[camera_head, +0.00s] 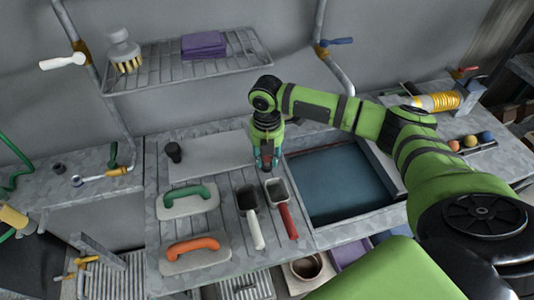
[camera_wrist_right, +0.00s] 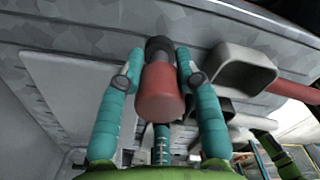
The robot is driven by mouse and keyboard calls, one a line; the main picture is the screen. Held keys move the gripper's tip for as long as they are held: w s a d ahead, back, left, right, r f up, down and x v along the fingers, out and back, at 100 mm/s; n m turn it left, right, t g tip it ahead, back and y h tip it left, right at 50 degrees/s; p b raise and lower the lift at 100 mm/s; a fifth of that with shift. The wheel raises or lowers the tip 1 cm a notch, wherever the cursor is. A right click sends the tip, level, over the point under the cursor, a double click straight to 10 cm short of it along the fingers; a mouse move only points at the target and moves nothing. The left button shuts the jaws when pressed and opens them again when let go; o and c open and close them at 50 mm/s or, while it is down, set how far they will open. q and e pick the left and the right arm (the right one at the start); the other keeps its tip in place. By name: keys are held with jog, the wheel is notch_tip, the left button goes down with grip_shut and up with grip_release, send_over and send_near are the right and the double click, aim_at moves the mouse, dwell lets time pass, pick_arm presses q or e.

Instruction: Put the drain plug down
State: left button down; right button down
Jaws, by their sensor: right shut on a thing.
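My right gripper (camera_head: 266,160) hangs fingers-down over the metal worktop, at the right end of the pale board and left of the blue basin. In the right wrist view my right gripper (camera_wrist_right: 160,78) is shut, with teal fingers on both sides of the drain plug. The drain plug (camera_wrist_right: 160,92) is a dull red, tapered body with a dark end towards the worktop. I cannot tell whether that dark end touches the worktop. In the head view the plug is mostly hidden by the fingers. My left gripper is not in view.
A trowel with a green handle (camera_head: 187,197), one with an orange handle (camera_head: 193,245), and two scoops (camera_head: 249,205) (camera_head: 277,191) lie in front. The basin (camera_head: 342,184) is right. A wire shelf (camera_head: 187,65) hangs behind.

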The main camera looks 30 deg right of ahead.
jog(key=c, duration=0.9)
grip_release()
jog(key=shift+f, duration=0.15)
jog(key=shift+o, duration=0.2)
notch_tip(320, 180, up, 12)
jog(key=b, duration=0.2)
jog(key=shift+r+b, duration=0.2)
jog(key=shift+b, duration=0.1)
